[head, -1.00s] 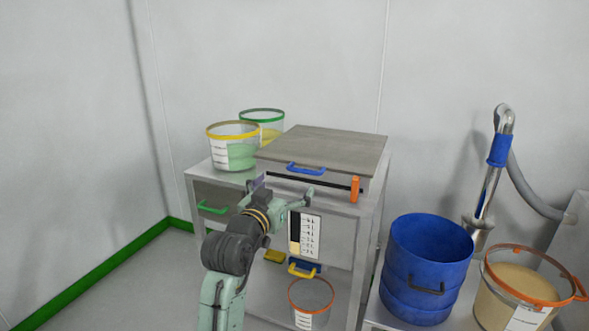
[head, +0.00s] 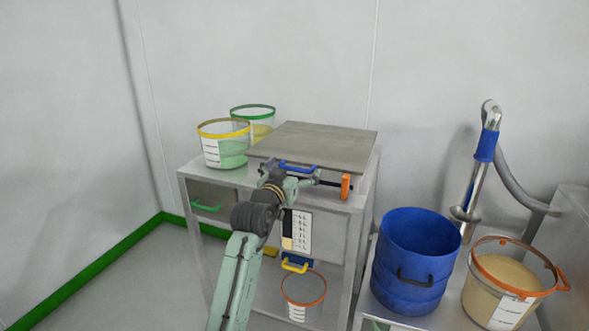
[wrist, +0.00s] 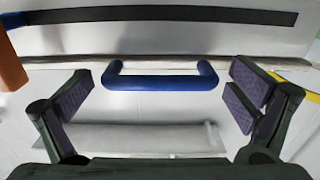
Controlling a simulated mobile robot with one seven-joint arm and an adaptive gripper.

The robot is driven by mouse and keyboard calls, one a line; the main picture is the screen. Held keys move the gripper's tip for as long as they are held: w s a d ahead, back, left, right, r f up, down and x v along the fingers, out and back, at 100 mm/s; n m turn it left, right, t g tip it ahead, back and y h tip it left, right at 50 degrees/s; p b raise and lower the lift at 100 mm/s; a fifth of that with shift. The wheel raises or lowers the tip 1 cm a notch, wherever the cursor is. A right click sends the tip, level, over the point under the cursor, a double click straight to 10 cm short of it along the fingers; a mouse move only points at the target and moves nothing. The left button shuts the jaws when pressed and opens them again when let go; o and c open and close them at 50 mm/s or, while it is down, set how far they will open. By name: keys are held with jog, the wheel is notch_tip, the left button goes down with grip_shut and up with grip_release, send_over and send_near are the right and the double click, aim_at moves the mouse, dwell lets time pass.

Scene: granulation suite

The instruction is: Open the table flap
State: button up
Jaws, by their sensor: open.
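The table flap (head: 325,143) is a grey-brown panel lying flat and closed on top of the metal cabinet. A blue bar handle (head: 297,167) sits at its front edge. In the wrist view the blue handle (wrist: 160,80) lies across the middle, between and slightly beyond the fingertips. My gripper (head: 289,178) is at the flap's front, just below and in front of the handle. In the wrist view my gripper (wrist: 165,92) is open, with one finger on each side of the handle and nothing held. I cannot tell whether it touches the handle.
An orange block-like part (head: 346,186) is at the cabinet's front right. A yellow-rimmed bucket (head: 224,145) and a green-rimmed bucket (head: 254,122) stand left of the flap. A blue drum (head: 415,262) and an orange-rimmed bucket (head: 506,282) stand at right. A green handle (head: 206,206) is lower left.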

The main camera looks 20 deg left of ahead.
jog(key=shift+c, duration=0.5)
jog(key=shift+r, duration=0.1)
jog(key=c, duration=1.5)
